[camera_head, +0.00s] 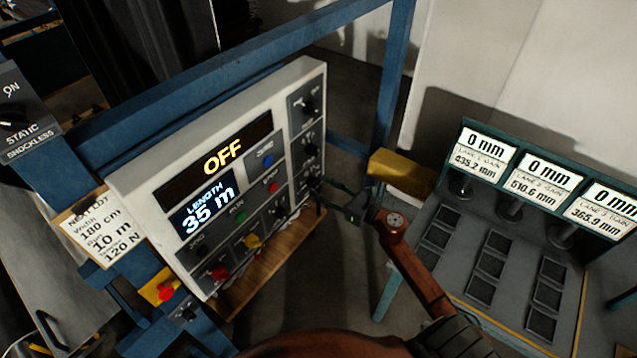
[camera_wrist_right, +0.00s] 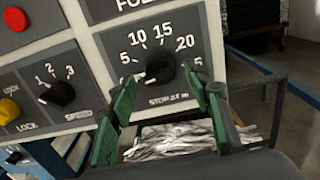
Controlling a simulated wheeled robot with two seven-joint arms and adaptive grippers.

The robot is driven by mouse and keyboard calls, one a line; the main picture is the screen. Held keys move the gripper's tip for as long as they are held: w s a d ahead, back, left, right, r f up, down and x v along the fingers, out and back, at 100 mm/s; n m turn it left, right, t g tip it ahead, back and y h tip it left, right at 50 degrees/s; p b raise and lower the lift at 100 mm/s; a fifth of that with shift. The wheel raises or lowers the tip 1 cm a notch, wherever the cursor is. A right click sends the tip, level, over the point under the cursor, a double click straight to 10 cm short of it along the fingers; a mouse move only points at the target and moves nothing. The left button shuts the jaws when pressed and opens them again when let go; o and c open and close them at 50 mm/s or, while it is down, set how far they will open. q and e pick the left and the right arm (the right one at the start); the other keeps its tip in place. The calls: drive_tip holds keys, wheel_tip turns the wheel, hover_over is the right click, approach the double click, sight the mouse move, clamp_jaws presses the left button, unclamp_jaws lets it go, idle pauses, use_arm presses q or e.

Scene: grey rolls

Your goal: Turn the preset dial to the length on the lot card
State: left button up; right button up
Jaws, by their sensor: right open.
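The preset dial (camera_wrist_right: 160,68) is a black knob marked "STOP AT m", with 5, 10, 15, 20 and 25 around it. It fills the middle of the right wrist view, and I cannot clearly tell which number its pointer meets. My right gripper (camera_wrist_right: 163,88) is open, its green fingers to either side of the knob and nearer the camera; contact is not visible. In the head view my right gripper (camera_head: 330,193) is at the panel's lower right and covers that dial. The lot card (camera_head: 98,230) hangs left of the panel and reads 180 cm, 10 m, 120 N.
The white control panel (camera_head: 135,185) shows OFF and LENGTH 35 m. Its speed knob (camera_wrist_right: 60,93) and yellow lock knob (camera_wrist_right: 9,110) are left of the dial. A red button on yellow (camera_head: 166,290) sits below the card. A lane-gain console (camera_head: 500,220) stands at right.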

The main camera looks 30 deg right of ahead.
drive_tip(key=shift+x, duration=1.05)
drive_tip(key=c, duration=1.2)
